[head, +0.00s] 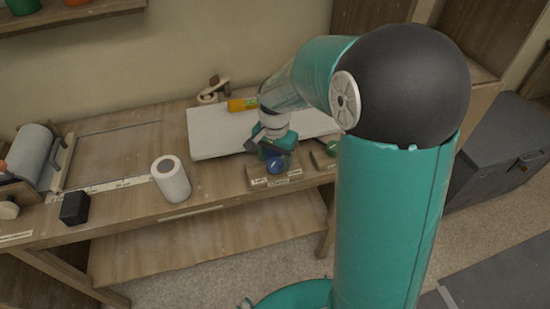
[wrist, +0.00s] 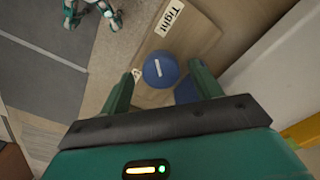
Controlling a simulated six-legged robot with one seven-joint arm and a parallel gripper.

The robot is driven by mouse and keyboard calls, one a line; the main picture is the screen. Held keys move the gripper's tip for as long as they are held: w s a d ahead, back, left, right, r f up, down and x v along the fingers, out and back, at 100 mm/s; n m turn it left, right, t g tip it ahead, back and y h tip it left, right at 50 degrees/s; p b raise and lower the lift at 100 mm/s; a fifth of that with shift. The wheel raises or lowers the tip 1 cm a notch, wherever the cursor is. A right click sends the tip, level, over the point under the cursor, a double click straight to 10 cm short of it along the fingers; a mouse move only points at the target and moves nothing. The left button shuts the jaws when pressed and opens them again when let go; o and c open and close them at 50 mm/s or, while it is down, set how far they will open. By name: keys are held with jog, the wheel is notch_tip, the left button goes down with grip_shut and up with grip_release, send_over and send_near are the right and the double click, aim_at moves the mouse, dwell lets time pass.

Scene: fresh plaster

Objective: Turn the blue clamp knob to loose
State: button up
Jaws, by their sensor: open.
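The round blue clamp knob (wrist: 160,70) has a white line on top, running nearly up and down in the wrist view. A label reading "Tight" (wrist: 168,18) lies above it on a wooden block, and a second label (wrist: 136,75) is mostly hidden by the left finger. In the head view the knob (head: 275,166) sits at the bench's front edge. My gripper (wrist: 163,72) is open, with one finger on each side of the knob and a visible gap to each. In the head view my gripper (head: 272,148) is right behind the knob.
A white board (head: 215,135) lies behind the knob, with a yellow object (head: 242,104) at its back edge. A green round part (head: 332,149) is to the right. A white roll (head: 171,179) and a black block (head: 75,207) stand left. Bare bench lies between roll and knob.

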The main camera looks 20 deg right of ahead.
jog(key=shift+d+f, duration=0.1)
jog(key=shift+f, duration=0.25)
jog(key=shift+s+r, duration=0.1)
jog(key=shift+s, duration=0.05)
jog(key=shift+w+f, duration=0.2)
jog(key=shift+w, duration=0.15)
jog(key=shift+s+r, duration=0.15)
jog(key=shift+s, duration=0.1)
jog(key=c, duration=0.7)
jog(key=shift+w, duration=0.1)
jog(key=shift+c, duration=1.4)
